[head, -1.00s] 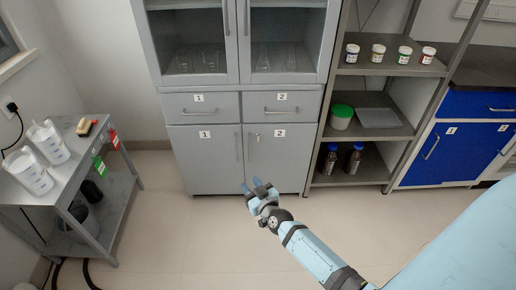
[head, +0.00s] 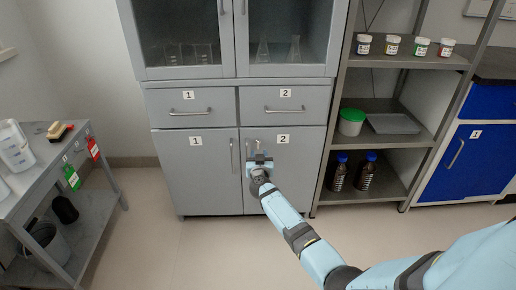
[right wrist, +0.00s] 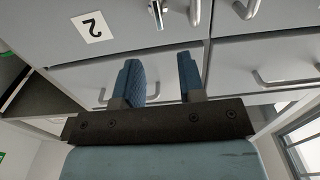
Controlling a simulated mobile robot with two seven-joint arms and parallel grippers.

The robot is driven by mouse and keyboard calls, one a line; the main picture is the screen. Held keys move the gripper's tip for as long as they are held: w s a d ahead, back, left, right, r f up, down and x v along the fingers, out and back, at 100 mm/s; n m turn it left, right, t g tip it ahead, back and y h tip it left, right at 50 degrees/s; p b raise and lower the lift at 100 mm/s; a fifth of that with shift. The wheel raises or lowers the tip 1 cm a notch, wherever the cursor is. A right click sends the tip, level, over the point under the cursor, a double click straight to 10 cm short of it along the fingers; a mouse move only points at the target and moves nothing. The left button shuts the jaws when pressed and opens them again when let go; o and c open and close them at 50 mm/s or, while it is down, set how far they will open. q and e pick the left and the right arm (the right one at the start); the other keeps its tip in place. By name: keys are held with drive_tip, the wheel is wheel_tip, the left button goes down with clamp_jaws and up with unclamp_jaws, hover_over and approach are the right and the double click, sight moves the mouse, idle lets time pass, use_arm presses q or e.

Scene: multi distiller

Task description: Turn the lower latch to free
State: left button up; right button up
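The grey cabinet's lower right door (head: 290,180), labelled 2, is shut. A small metal latch (head: 257,143) sits near its upper inner corner, just above my right gripper (head: 261,162) in the head view. The latch lies beyond the fingertips, roughly in line with the gap. I cannot tell the exact distance. My left gripper is not in view.
A vertical door handle (right wrist: 194,12) is close beside the latch. Drawers (head: 285,106) sit above the doors. A shelf unit with bottles (head: 366,170) stands right of the cabinet. A side table (head: 62,165) stands left. The floor before the cabinet is clear.

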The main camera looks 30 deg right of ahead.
sight(258, 142)
drive_tip(key=b+x, duration=0.1)
drive_tip(key=x, duration=0.2)
drive_tip(key=b+x, duration=0.2)
drive_tip(key=shift+w+d+f, duration=0.15)
drive_tip(key=shift+w+f, duration=0.1)
drive_tip(key=shift+w, duration=0.1)
drive_tip(key=shift+b+x, duration=0.65)
drive_tip(key=shift+x, duration=0.35)
drive_tip(key=shift+w+d+r, duration=0.1)
drive_tip(key=shift+w+d, duration=0.05)
drive_tip(key=shift+w, duration=0.05)
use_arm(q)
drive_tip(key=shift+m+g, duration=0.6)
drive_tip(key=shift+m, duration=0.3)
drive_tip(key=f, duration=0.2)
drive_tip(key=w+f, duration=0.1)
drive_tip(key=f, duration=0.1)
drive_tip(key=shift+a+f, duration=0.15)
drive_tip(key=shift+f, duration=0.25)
use_arm(e)
drive_tip(key=shift+w+d+r, duration=0.1)
drive_tip(key=shift+w+r, duration=0.05)
clamp_jaws()
